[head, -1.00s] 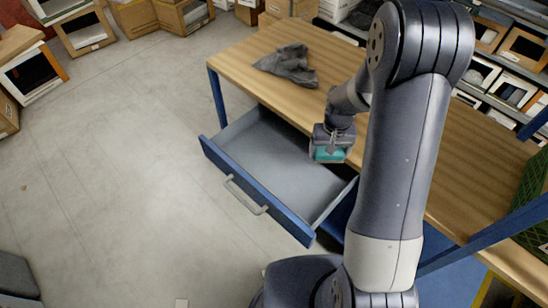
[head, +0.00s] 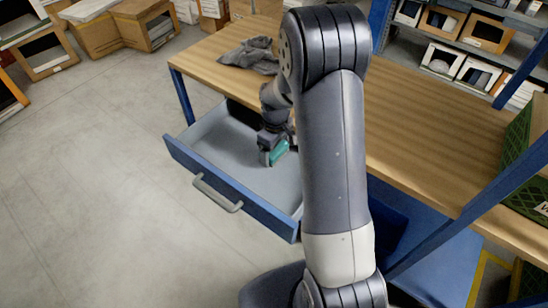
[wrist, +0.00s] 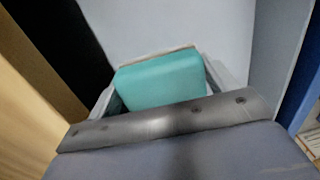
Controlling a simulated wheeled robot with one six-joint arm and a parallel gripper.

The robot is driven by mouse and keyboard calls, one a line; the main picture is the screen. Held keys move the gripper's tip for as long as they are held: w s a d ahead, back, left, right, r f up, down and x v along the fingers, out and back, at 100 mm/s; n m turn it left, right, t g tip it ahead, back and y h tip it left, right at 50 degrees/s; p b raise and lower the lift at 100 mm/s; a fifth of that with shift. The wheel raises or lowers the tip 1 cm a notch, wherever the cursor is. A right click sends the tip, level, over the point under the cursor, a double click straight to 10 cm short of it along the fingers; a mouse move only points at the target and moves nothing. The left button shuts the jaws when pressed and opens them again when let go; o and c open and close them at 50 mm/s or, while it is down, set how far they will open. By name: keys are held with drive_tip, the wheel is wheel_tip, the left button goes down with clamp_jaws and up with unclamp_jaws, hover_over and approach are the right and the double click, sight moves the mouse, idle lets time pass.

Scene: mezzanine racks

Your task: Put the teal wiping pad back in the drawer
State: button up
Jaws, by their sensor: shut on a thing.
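The teal wiping pad (head: 279,151) is in my gripper (head: 272,156), which is shut on it. In the head view the pad is over the interior of the open drawer (head: 205,191), close to its grey floor; I cannot tell whether it touches. In the wrist view the pad (wrist: 160,80) sits between the two fingers, with the pale drawer floor beyond it. The drawer is pulled out from under the wooden table, with its blue front and grey handle facing the lower left. My arm hides the drawer's right rear part.
A crumpled grey cloth (head: 250,56) lies on the wooden table (head: 425,140) above the drawer. A green crate (head: 525,165) stands at the right. Shelves with boxes are behind. Cardboard boxes (head: 143,25) stand at the upper left. The floor left of the drawer is clear.

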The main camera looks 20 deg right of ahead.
sight(275, 168)
drive_tip(key=shift+f, duration=2.8)
drive_tip(key=shift+f, duration=0.15)
drive_tip(key=o, duration=0.9)
drive_tip(key=shift+o, duration=0.2)
wheel_tip(275, 168, up, 12)
drive_tip(key=shift+r, duration=0.2)
